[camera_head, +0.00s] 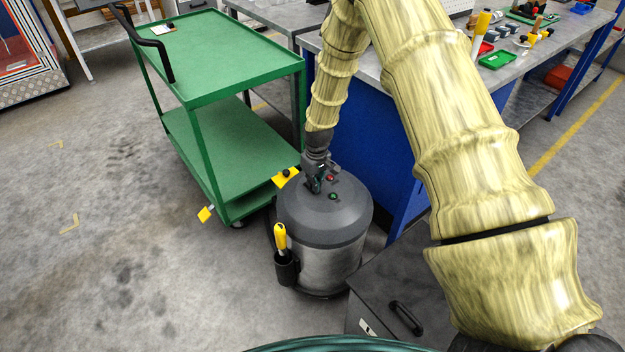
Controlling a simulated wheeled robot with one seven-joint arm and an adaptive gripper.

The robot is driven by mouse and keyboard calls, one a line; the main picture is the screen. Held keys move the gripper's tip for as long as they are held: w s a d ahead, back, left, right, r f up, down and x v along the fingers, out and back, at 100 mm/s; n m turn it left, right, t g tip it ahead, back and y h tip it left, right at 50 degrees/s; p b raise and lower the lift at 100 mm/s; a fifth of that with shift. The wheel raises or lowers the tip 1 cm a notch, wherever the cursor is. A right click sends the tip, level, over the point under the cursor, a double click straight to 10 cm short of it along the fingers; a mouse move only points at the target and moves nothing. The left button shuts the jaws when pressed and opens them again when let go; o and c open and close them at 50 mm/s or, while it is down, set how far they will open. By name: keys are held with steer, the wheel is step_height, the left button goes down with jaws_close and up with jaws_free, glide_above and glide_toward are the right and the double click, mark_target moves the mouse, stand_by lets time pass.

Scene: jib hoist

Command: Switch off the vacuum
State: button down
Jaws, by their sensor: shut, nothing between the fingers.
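The vacuum (322,240) is a round canister with a dark grey lid and a lighter metal body, standing on the floor near the middle. On its lid are a red button (330,178) and a green button (333,196). My gripper (317,188) points down at the lid, just left of the two buttons, and is shut and empty. I cannot tell whether its fingertips touch the lid. My gripper and wrist hide the back part of the lid.
A green cart (228,136) stands behind and left of the vacuum. A blue workbench (352,120) stands behind right, and a dark cabinet (372,292) close in front right. A yellow-handled tool (280,238) sits in a holder on the vacuum's left side. Floor at left is clear.

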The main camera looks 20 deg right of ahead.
steer(key=shift+s+d+f, duration=0.1)
steer(key=shift+s+d, duration=0.05)
steer(key=shift+s, duration=0.1)
steer(key=shift+r+p, duration=0.6)
step_height(320, 180, up, 3)
steer(key=shift+r+p, duration=0.15)
steer(key=shift+p, duration=1.05)
step_height(320, 180, up, 10)
steer(key=shift+s+f+b, duration=0.2)
steer(key=shift+s+b, duration=0.15)
steer(key=shift+b, duration=0.05)
steer(key=s+a+f+m+p, duration=0.1)
steer(key=s+a+f+p, duration=0.35)
steer(key=s+f, duration=1.15)
steer(key=s+a+m, duration=0.1)
steer(key=s+a, duration=0.1)
steer(key=s, duration=1.1)
steer(key=s+a+m+p, duration=0.1)
steer(key=s+a, duration=0.1)
steer(key=s, duration=1.2)
steer(key=shift+s+a+f+g, duration=0.25)
steer(key=shift+a+f+g, duration=0.05)
steer(key=shift+f+g, duration=0.1)
